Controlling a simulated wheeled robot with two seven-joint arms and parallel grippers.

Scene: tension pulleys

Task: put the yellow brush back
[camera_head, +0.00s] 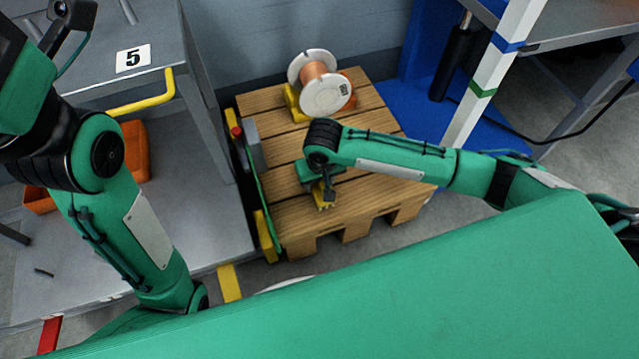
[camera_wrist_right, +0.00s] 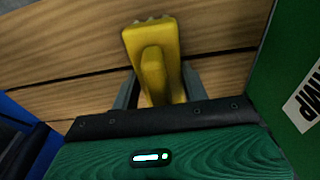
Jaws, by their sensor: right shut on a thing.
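The yellow brush (camera_wrist_right: 152,45) is between the two grey fingers of my right gripper (camera_wrist_right: 157,85), which is shut on it. Its wide end with a toothed edge points away from the gripper. In the head view, my right gripper (camera_head: 321,186) points down over the front part of the wooden pallet (camera_head: 290,215), and a small yellow part of the brush (camera_head: 324,204) shows below it. I cannot tell whether the brush touches the planks. My left arm rises at the left, and its gripper is out of the picture.
A white spool with copper wire (camera_head: 318,80) stands on yellow supports at the pallet's back. A grey bench (camera_head: 115,75) marked 5 and an orange bin (camera_head: 135,150) stand left. A striped post (camera_head: 490,75) stands right.

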